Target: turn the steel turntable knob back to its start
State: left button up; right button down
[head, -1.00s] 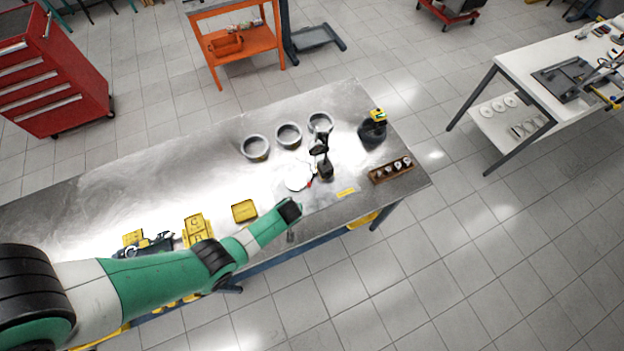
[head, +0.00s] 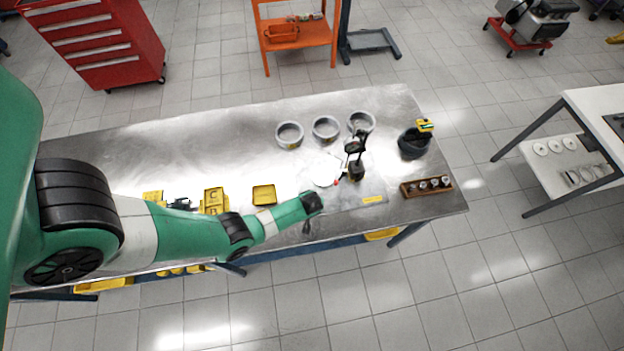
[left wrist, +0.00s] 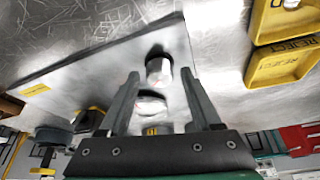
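A short steel knob (left wrist: 158,68) with a dark end shows in the left wrist view, over a flat grey plate (left wrist: 95,70). My left gripper (left wrist: 159,74) is open, with one finger on each side of the knob and a gap showing on both sides. Whether a finger touches it cannot be told. In the head view my left gripper (head: 307,228) is small and dark at the bench's front edge; the knob cannot be made out there. A pale round disc (head: 325,170), perhaps the turntable, lies behind it. My right gripper is not in view.
A black stand (head: 356,168) with a red tip is beside the disc. A wooden rack (head: 426,187) and a dark round object (head: 413,145) are at the right. A yellow tray (head: 264,195) lies left of my gripper. The bench's back left is clear.

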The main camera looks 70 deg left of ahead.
pick_arm(q)
grip_shut()
